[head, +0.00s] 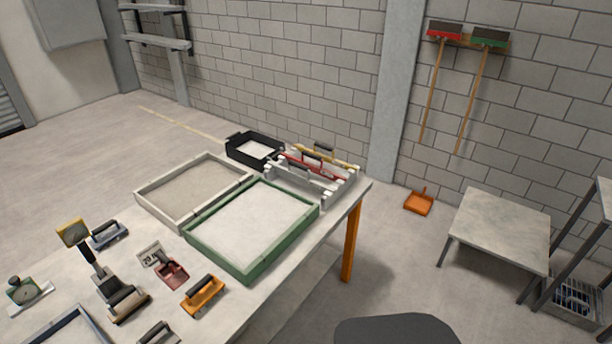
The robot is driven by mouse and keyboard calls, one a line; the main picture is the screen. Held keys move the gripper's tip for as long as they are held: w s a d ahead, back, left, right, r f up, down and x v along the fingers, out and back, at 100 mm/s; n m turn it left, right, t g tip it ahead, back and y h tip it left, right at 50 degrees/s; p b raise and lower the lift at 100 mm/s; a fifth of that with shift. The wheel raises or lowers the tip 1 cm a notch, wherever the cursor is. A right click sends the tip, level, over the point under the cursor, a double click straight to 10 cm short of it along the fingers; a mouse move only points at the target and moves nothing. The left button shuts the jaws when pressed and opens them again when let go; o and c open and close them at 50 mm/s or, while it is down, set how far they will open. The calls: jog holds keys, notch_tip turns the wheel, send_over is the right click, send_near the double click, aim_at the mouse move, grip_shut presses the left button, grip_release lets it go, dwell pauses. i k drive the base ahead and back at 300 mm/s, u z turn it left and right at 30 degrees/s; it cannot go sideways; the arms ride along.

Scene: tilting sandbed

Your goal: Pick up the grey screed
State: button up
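A grey screed (303,176), a long bar with a dark handle on top, appears to rest in a pale rack (342,194) at the far right corner of the table (290,262). It is the nearest of the bars there and looks much like the rack, so its outline is hard to tell. A red screed (322,167) and a yellow screed (345,163) lie behind it. My gripper is not in view.
A green-framed sandbed (227,271) lies in front of the rack, with a pale-framed bed (152,209) left of it. A black tray (233,154) stands beside the rack. Several hand tools, including an orange float (211,298), crowd the near left.

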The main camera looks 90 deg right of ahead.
aim_at(306, 182)
jog(key=z, duration=0.05)
jog(key=k, duration=1.7)
jog(key=z, duration=1.45)
jog(key=i, duration=1)
